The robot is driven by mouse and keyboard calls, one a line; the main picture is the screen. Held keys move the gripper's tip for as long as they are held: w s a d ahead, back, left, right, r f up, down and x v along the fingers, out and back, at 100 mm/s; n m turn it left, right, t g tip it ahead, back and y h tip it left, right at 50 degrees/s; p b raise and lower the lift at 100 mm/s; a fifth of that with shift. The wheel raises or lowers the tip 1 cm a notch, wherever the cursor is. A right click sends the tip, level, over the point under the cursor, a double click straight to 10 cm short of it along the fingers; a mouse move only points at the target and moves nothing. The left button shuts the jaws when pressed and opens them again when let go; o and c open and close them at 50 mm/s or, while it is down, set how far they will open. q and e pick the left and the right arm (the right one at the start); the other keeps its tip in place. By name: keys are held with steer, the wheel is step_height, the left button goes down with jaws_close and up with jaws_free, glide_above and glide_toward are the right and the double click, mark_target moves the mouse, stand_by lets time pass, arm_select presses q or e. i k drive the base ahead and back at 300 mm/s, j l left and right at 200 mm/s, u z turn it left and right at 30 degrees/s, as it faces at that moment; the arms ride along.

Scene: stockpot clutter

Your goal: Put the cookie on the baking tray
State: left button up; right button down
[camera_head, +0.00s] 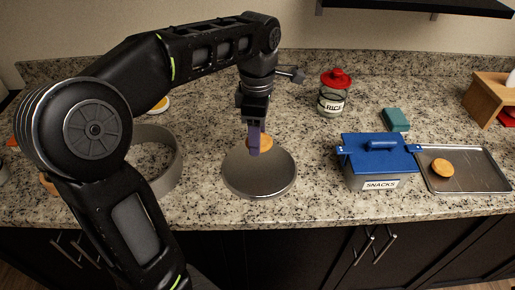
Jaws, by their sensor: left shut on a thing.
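My left gripper (254,150) reaches down over a round grey plate or pan (259,182) in the middle of the counter. It is shut on a tan round cookie (267,141), which is partly hidden by the purple finger. I cannot tell whether the cookie touches the grey round thing. The baking tray (494,181) lies flat at the right, and another tan cookie (441,168) is on its left part. My right gripper is not in view.
A blue-lidded SNACKS box (377,184) stands between the round grey thing and the tray. A red-lidded RICE jar (333,105), a teal block (396,119) and a wooden holder (487,99) stand behind. A large grey ring-shaped pot (166,176) is at the left, partly behind my arm.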

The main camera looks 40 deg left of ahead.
mark_target(478, 169)
steer(key=k, duration=0.95)
